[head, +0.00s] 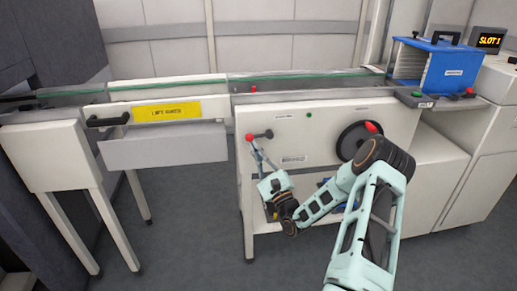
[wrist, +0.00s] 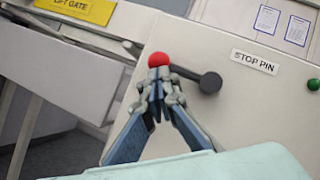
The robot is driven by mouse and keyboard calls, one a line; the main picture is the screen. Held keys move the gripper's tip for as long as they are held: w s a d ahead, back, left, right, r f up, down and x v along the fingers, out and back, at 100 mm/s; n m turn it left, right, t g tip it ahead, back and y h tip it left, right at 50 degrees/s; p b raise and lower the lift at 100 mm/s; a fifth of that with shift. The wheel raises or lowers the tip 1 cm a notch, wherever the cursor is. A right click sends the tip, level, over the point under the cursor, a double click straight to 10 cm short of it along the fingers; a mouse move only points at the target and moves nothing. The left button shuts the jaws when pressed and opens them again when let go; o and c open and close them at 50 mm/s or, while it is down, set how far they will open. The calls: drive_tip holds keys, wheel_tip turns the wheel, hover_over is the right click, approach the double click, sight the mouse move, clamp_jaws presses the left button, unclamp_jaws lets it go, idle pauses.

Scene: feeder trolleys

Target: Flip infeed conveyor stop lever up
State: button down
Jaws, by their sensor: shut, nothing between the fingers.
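The stop lever is a short dark arm with a red ball knob (head: 250,137) at its left end and a dark pivot (head: 269,133) on the cream panel. In the head view it lies nearly level, pointing left. In the wrist view, the red knob (wrist: 158,59) is just beyond my fingertips and the dark pivot (wrist: 210,82) is to the right, near a "STOP PIN" label (wrist: 254,62). My gripper (head: 254,149) is shut and empty just below the knob; it also shows in the wrist view (wrist: 159,76). I cannot tell whether the tips touch the knob.
A handwheel (head: 357,141) with a red knob is right of the lever, close to my arm. The yellow-labelled lift gate (head: 167,111) is at left. A blue crate (head: 433,68) stands on the conveyor at right. Floor (head: 185,220) between the stands is clear.

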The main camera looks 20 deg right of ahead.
drive_tip(key=shift+w+a+r+p, duration=0.25)
drive_tip(key=shift+a+r+p, duration=0.1)
drive_tip(key=shift+r+p, duration=0.45)
drive_tip(key=shift+p, duration=0.3)
drive_tip(key=shift+s+f, duration=0.1)
drive_tip(key=shift+f, duration=0.05)
